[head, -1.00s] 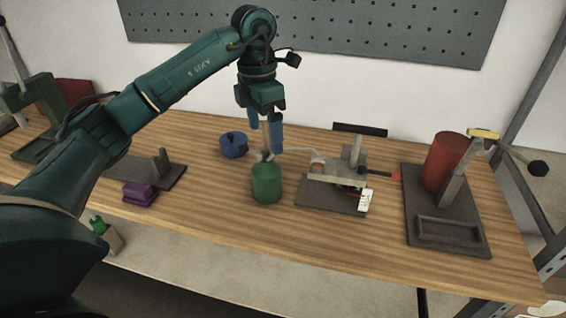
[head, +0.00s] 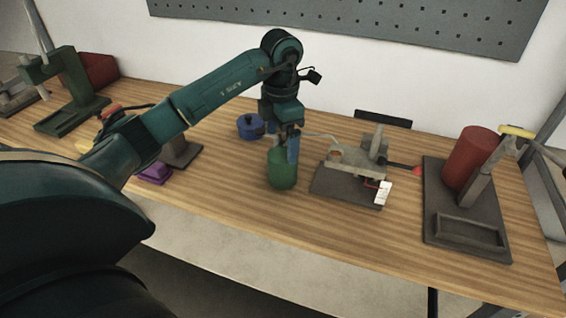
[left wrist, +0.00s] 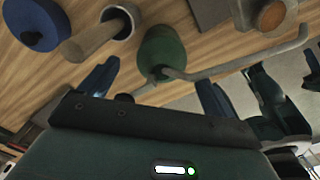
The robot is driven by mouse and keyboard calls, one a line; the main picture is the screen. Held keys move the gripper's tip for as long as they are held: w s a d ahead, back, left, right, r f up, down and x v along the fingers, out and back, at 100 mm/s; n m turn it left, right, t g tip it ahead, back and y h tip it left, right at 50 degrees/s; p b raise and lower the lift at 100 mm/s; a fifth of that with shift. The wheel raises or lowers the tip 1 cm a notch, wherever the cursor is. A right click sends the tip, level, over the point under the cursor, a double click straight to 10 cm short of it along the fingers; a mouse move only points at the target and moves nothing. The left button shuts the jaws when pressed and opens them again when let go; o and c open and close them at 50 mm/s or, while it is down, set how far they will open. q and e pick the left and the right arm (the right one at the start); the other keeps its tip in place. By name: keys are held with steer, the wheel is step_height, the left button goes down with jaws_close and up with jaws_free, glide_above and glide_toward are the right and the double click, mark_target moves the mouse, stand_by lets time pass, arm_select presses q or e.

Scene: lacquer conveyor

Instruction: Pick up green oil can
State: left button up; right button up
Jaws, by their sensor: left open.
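The green oil can (head: 283,174) stands upright on the wooden table, with a thin grey spout reaching right. My left gripper (head: 284,146) is open, pointing down over the can with its blue fingers around the can's top level. In the left wrist view the can (left wrist: 161,48) shows between the two blue fingers of my left gripper (left wrist: 155,88), apart from both. The fingers partly hide the can's top in the head view. My right gripper is not in view.
A blue lidded pot (head: 250,127) stands behind left of the can. A grey fixture on a dark base (head: 345,187) stands close to its right. A purple block (head: 155,172) lies left. A red cylinder (head: 470,158) stands on a stand far right. The table in front is clear.

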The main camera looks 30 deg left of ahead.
mark_target(282, 145)
arm_select(q)
steer(key=shift+f, duration=1.6)
steer(key=shift+r, duration=0.1)
steer(key=c, duration=1.7)
